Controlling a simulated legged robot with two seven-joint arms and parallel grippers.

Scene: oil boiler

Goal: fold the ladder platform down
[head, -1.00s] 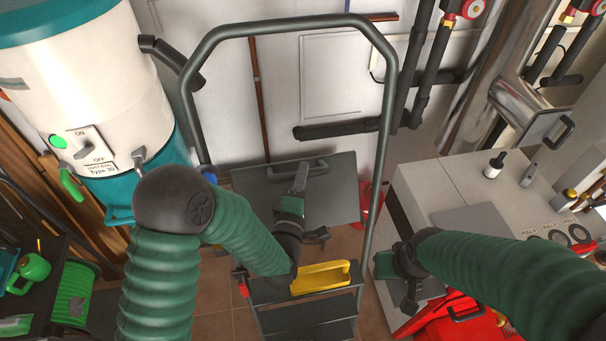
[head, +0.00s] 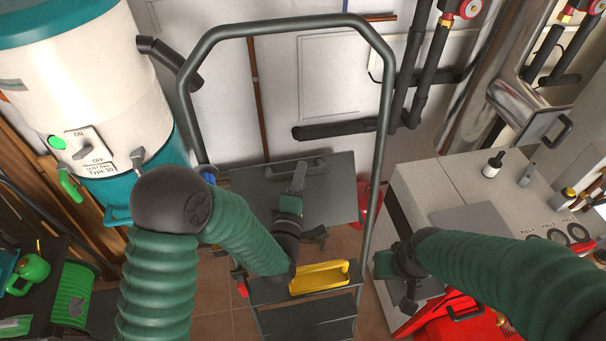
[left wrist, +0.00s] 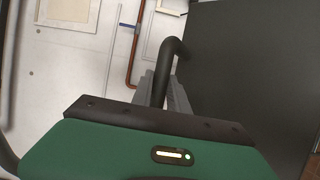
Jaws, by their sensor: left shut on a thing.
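The ladder platform (head: 338,182) is a flat dark grey panel between the rails of the ladder's tall grey frame (head: 386,100). My left gripper (head: 299,175) reaches over the panel and is shut on this handle. In the left wrist view, the handle (left wrist: 165,72) passes into the jaws, with the dark platform (left wrist: 250,60) to the right. The panel's exact tilt is hard to tell. My right gripper (head: 396,267) is right of the ladder, apart from the platform; its jaws do not show clearly.
A white-and-teal boiler tank (head: 95,110) stands at the left. A light cabinet (head: 450,185) with loose items and a red case (head: 460,312) are at the right. Pipes line the back wall.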

